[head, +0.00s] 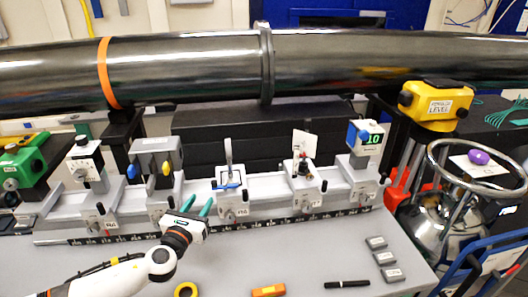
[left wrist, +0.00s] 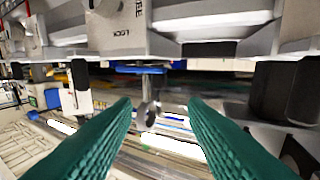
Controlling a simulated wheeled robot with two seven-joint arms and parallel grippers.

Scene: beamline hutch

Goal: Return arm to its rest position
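My left arm (head: 125,272) reaches in from the lower left in the head view. Its left gripper (head: 198,207) is in front of the rail, near the base of the carrier with the blue clamp (head: 228,185). The teal fingers are spread apart with nothing between them. In the left wrist view the left gripper (left wrist: 160,102) also shows open, with both teal fingers apart. The upside-down view beyond the fingertips shows a metal post (left wrist: 147,88) and a blue part (left wrist: 140,70), apart from the fingers. My right gripper is out of view.
A long rail (head: 265,190) with several carriers runs across the bench under a large dark pipe (head: 190,65). Yellow tape (head: 186,290), an orange block (head: 268,291), a black pen (head: 347,284) and small grey blocks (head: 383,258) lie in front. A handwheel vessel (head: 440,222) stands right.

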